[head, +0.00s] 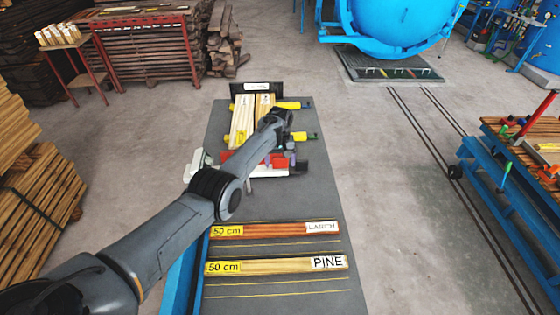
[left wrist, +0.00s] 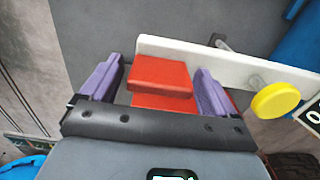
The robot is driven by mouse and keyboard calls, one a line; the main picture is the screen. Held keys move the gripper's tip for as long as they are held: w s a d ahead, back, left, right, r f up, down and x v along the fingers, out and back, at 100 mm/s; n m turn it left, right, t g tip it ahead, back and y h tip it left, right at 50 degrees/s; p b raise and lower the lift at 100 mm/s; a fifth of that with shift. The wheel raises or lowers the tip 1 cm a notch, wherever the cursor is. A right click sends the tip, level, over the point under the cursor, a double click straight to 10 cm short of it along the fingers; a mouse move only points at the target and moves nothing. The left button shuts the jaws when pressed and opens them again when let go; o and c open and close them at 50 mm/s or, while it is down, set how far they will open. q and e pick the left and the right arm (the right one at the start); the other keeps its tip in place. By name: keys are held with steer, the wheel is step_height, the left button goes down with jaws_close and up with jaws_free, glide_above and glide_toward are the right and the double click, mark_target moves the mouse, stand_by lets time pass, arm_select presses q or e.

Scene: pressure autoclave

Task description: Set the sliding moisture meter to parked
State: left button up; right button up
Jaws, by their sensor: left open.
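A red block, seemingly the sliding moisture meter, sits by a white rail in the left wrist view (left wrist: 160,72). The white rail (left wrist: 205,62) runs behind it, with a round yellow knob (left wrist: 276,99) to the right. In the head view, red parts (head: 237,157) show on the bench beside my left gripper (head: 292,150), partly hidden by my arm. My left gripper is open. Its purple fingers (left wrist: 152,85) stand on either side of the red block, with a gap at the left; I cannot tell whether the right finger touches. No parked mark is readable.
The grey bench (head: 268,205) holds a larch board (head: 275,229) and a pine board (head: 277,265) in front, and pale boards (head: 243,120) with yellow-handled tools (head: 292,105) behind. A blue cart (head: 505,205) stands right. Open floor lies between cart and bench.

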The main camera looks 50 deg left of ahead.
arm_select(q)
step_height(320, 180, up, 9)
steer(key=shift+f+p, duration=0.1)
steer(key=shift+p, duration=0.55)
steer(key=shift+r, duration=0.8)
steer(key=shift+s+f, duration=0.15)
steer(key=shift+f, duration=0.35)
steer(key=s+d+f+m+t+y, duration=0.1)
steer(key=s+d+f+m+y, duration=0.35)
steer(key=s+d+f, duration=0.8)
steer(key=s+d+f+m+t+h, duration=0.1)
steer(key=s+d+f+m, duration=0.1)
steer(key=s+d, duration=0.2)
steer(key=s+d+f+m+h, duration=0.1)
steer(key=s+d+f+m, duration=0.15)
steer(key=s+d, duration=0.2)
steer(key=s+d+r+m+t+h, duration=0.1)
steer(key=s+d+r, duration=0.2)
steer(key=s+d, duration=0.35)
steer(key=s+d+r+m+t+h, duration=0.1)
steer(key=s+d+r+m+h, duration=0.15)
steer(key=s, duration=0.65)
step_height(320, 180, up, 19)
steer(key=p, duration=1.8)
steer(key=shift+d+y, duration=0.4)
